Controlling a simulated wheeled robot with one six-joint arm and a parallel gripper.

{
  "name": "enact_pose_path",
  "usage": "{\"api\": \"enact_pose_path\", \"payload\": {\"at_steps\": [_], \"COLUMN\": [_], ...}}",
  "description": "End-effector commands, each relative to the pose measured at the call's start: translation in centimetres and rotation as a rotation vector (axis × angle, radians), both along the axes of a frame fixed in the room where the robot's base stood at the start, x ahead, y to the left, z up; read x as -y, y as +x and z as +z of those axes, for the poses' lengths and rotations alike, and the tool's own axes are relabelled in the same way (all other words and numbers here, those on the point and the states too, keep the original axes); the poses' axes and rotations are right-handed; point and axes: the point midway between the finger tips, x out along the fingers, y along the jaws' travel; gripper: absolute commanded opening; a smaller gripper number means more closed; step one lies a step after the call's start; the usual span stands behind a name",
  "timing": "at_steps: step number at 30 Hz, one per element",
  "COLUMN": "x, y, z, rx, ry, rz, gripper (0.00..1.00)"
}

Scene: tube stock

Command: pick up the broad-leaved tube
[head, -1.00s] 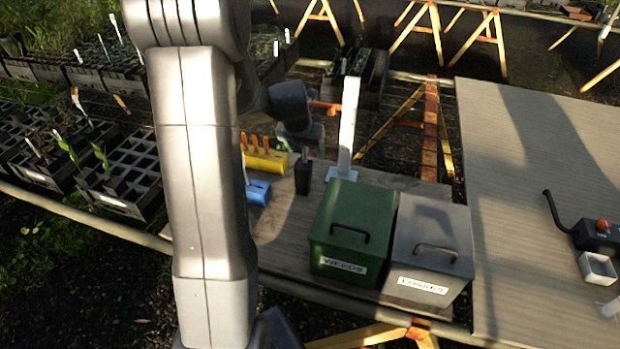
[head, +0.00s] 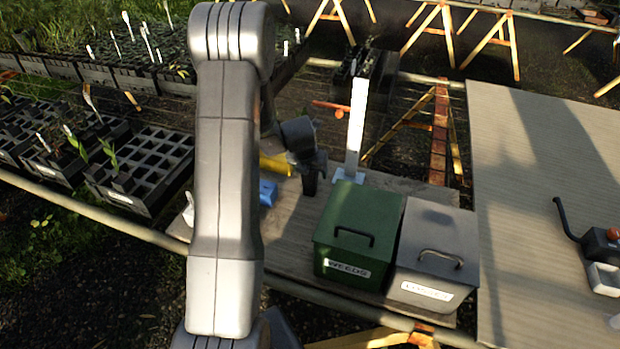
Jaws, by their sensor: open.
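Two tubes with upright green leaves stand in the black cell trays at the left: one leafy tube (head: 110,156) in the nearer tray and another leafy plant (head: 77,146) in the tray left of it. Leaf breadth is too small to compare surely. My gripper (head: 312,172) is over the wooden bench, left of the white post, well right of these trays. It is open, and its fingers are small and dark. A small black upright block stood here on the bench; now it is hard to separate from my gripper. I cannot tell whether they touch.
A white post (head: 355,130) rises close right of my gripper. A yellow block (head: 275,164) and blue block (head: 267,192) are partly hidden by my arm. The ribbed table (head: 540,180) is mostly clear.

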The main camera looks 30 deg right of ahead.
Motion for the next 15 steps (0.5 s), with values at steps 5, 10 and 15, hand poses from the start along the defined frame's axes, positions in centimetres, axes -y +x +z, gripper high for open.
{"api": "enact_pose_path", "payload": {"at_steps": [5, 10, 15], "x": [0.31, 0.32, 0.31], "y": [0.23, 0.27, 0.26], "z": [-1.06, -1.07, -1.07], "rx": [-0.001, 0.0, -0.001], "ry": [0.001, 0.0, 0.001], "rz": [0.001, 0.0, 0.0], "gripper": [0.71, 0.71, 0.45]}}
